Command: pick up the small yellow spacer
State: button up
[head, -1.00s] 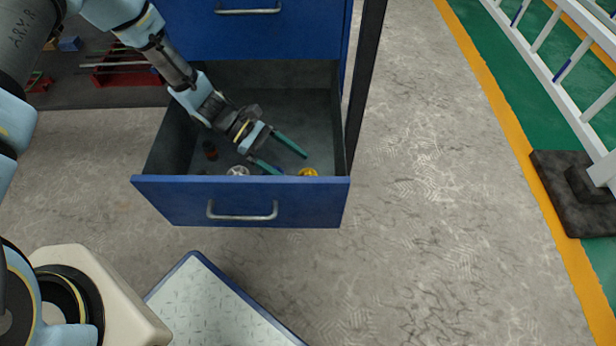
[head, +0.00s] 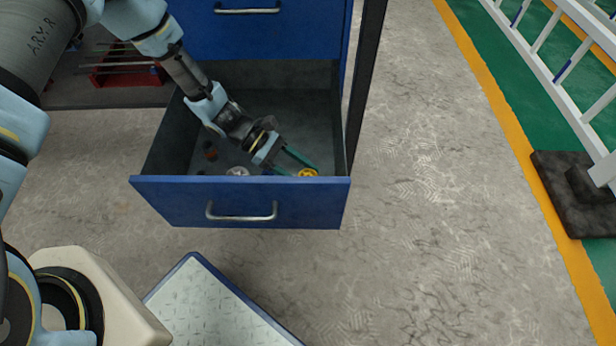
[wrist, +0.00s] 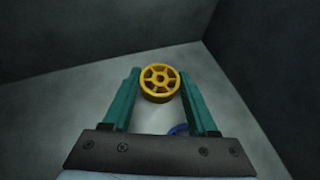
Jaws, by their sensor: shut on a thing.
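The small yellow spacer (head: 308,173) is a spoked wheel shape in the front right part of the open drawer (head: 160,192). In the wrist view the spacer (wrist: 160,84) sits between the tips of the two green fingers. My gripper (head: 304,169) reaches down into the drawer from the upper left. In the wrist view my gripper (wrist: 159,76) is shut on the spacer, with one finger on each side. The drawer's front wall hides part of the spacer's lower edge in the head view. I cannot tell whether the spacer still touches the drawer floor.
A white round piece (head: 237,171) and a dark reddish piece (head: 210,151) lie further left in the drawer. A blue curved piece (wrist: 179,130) shows between the finger bases. Drawer walls stand close to the right and front. Another closed drawer (head: 260,40) is above.

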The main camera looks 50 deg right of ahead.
jog(key=c, duration=0.5)
